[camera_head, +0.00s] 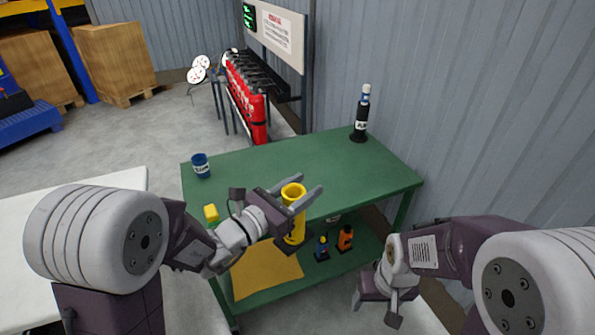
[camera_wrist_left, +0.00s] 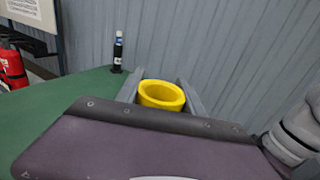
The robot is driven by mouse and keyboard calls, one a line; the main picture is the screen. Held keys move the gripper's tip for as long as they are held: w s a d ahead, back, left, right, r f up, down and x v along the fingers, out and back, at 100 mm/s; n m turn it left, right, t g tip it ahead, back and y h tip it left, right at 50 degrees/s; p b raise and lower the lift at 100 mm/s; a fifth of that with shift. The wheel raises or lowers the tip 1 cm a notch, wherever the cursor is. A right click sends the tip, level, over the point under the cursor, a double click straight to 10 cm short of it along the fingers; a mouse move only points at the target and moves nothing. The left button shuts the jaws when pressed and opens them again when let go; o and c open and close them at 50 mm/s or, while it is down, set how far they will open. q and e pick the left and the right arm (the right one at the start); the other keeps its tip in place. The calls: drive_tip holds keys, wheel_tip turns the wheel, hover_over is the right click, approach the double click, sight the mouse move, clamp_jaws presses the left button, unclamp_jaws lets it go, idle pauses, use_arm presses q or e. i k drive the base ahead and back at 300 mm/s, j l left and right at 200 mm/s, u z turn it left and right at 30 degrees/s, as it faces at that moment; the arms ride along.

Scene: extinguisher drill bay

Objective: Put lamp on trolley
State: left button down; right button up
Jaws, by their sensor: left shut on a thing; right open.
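My left gripper (camera_head: 303,196) is shut on a yellow, hollow-topped cylinder (camera_head: 294,228). It holds it upright at the front edge of the green two-level bench (camera_head: 270,160). In the left wrist view the cylinder's open rim (camera_wrist_left: 162,95) sits between the fingers. A black upright cylinder with a white label and a blue-and-white top (camera_head: 361,115) stands at the bench's back right; it also shows in the left wrist view (camera_wrist_left: 117,55). I cannot tell which of these is the lamp, or whether the bench is the trolley. My right gripper (camera_head: 378,302) is open and empty at lower right.
A blue cup (camera_head: 201,165) and a small yellow block (camera_head: 211,213) stand on the bench's left side. The lower shelf holds a yellow mat (camera_head: 265,272), a small blue item (camera_head: 322,248) and an orange one (camera_head: 345,238). Red extinguishers (camera_head: 250,100) stand behind. The bench top's middle is clear.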

sight(284, 175)
drive_tip(key=i, duration=0.95)
